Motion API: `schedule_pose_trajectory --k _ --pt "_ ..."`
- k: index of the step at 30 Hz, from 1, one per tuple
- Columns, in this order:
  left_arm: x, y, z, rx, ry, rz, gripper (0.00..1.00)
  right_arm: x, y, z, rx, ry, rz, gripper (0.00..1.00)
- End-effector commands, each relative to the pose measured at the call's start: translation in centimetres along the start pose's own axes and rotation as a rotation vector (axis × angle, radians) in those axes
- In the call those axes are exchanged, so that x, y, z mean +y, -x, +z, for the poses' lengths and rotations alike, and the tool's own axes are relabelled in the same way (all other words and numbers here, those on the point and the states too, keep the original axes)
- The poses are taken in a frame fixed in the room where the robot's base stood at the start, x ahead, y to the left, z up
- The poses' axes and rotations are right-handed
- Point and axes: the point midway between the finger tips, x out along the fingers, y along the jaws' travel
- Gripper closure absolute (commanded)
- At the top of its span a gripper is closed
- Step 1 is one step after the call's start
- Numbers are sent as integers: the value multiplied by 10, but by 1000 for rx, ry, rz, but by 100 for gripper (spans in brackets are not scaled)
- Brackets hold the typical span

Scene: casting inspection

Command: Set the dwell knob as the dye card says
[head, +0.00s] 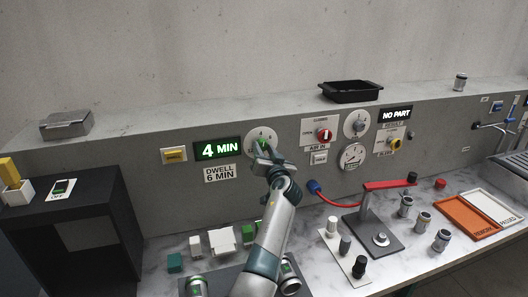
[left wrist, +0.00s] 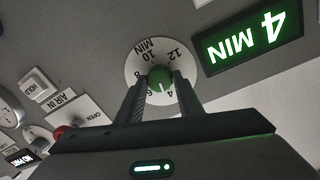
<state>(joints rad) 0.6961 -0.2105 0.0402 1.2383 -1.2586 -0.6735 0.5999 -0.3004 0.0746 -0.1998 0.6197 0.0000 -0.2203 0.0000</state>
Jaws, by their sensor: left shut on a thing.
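The dwell knob is a green knob (left wrist: 160,77) on a round white dial (head: 261,135) on the grey panel. Its white pointer mark is near the 4 in the left wrist view. The lit display (head: 218,148) beside it reads 4 MIN. The dye card (head: 220,173) below the display reads DWELL 6 MIN. My left gripper (left wrist: 160,92) is shut on the green knob, one finger on each side. In the head view my left gripper (head: 264,153) covers most of the knob. My right gripper is not in view.
A yellow switch (head: 174,155) sits left of the display. The red AIR IN knob (head: 323,135), gauges and a NO PART display (head: 397,114) are to the right. A black box (head: 75,225) is at left.

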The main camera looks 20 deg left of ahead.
Motion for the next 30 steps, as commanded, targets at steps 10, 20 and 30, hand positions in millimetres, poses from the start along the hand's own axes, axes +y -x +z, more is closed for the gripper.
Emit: schedule_pose_trajectory --k 10,20,30 --pt "-1 0 -1 -14 -292 2 89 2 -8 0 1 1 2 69" --pt "-1 0 -2 -29 -602 5 89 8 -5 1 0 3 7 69" --pt "0 0 -3 -42 -825 8 89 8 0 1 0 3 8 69"
